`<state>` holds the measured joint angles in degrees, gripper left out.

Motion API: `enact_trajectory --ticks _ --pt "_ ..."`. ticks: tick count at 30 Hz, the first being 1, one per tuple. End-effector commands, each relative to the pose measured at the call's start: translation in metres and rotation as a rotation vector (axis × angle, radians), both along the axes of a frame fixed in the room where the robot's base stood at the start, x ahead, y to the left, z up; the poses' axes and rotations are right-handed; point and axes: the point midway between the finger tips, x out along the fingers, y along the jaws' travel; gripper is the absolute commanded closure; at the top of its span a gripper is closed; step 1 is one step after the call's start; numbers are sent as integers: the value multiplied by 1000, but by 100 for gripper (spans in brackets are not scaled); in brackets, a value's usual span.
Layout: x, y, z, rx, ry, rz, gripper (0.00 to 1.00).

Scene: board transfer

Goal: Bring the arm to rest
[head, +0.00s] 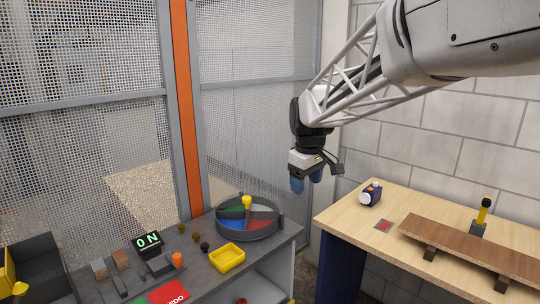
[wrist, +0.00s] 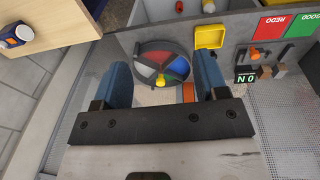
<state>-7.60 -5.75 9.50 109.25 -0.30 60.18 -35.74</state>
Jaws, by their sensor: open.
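My gripper (head: 306,184) hangs from my arm at the upper right of the head view, with its blue fingers pointing down. It is in the air near the mesh fence, beside the gap between the grey bench and the wooden table. In the wrist view my gripper (wrist: 165,85) shows two blue fingers spread apart with nothing held between them. The round sectioned tray (wrist: 143,59) lies well below and beyond the fingertips. No finger touches anything.
The wooden table (head: 345,213) at right carries a blue-white device (head: 370,194) and a raised brown board (head: 460,246). The mesh fence (head: 90,120) stands behind.

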Motion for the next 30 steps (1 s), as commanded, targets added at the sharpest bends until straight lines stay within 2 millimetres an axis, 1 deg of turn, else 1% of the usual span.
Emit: enact_trajectory --ticks 1,3,14,23,30 --pt "-14 -6 2 3 -5 -26 33" --pt "-32 -13 3 8 -11 -66 33" --pt "-126 -43 -2 34 -38 -266 33" --pt "-204 -64 -18 58 -61 -434 33" --pt "-264 -76 -37 80 -81 -566 33"
